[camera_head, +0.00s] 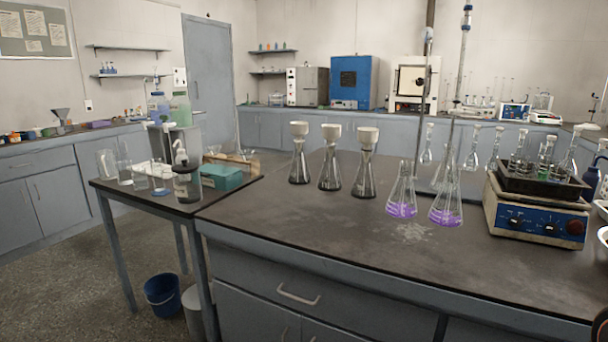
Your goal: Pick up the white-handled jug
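What looks like the white-handled jug (187,184) stands on the lower side table at the left, near its front edge. Its body looks dark or see-through, and a curved white piece that may be its handle shows at its top. Clear glass vessels stand to its left and a teal box (221,177) sits close to its right. My gripper is not in view. A dark shape is cut off at the bottom right corner, and I cannot tell what it is.
The large dark bench (330,228) has several flasks on it, two with purple liquid (401,209). A blue-fronted shaker (535,223) stands at its right. A blue bucket (162,297) is on the floor under the side table. The floor at the left is open.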

